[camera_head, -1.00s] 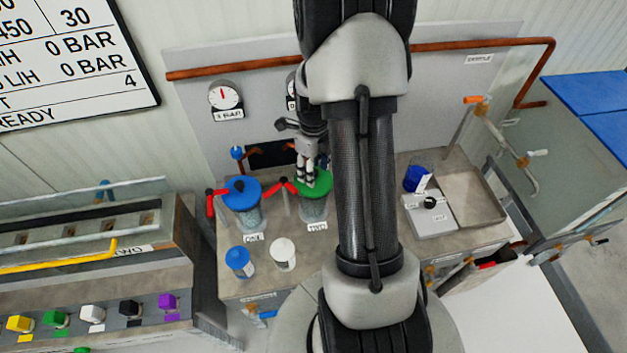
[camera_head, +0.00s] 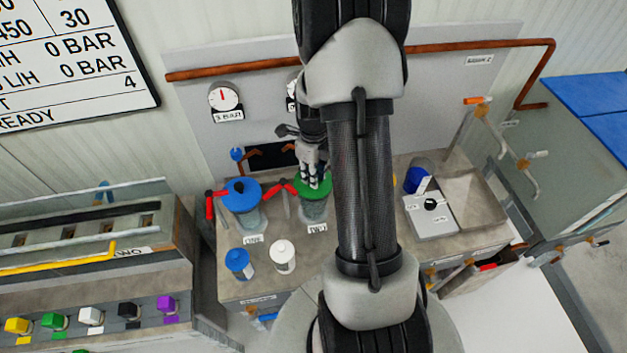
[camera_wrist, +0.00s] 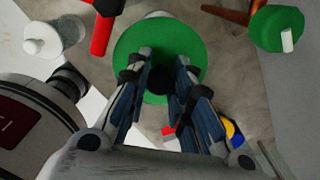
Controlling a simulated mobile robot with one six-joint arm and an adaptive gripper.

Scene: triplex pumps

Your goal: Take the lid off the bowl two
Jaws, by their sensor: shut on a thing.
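Bowl two (camera_head: 314,209) is a clear vessel on the bench, with a label reading TWO in front of it. Its green lid (camera_head: 322,190) sits on top; I cannot tell whether it is raised at all. In the wrist view the lid (camera_wrist: 130,62) is a green disc with a dark knob (camera_wrist: 160,80) at its middle. My gripper (camera_head: 313,182) is over the lid from above, and its fingers (camera_wrist: 161,78) are closed about the knob. My arm hides the bench to the right of the bowl.
Bowl one with a blue lid (camera_head: 241,194) stands just left, with red handles (camera_head: 211,205) beside the bowls. A blue-capped bottle (camera_head: 238,263) and a white-capped one (camera_head: 282,256) stand in front. A scale (camera_head: 430,222) and a blue cup (camera_head: 415,180) are at right.

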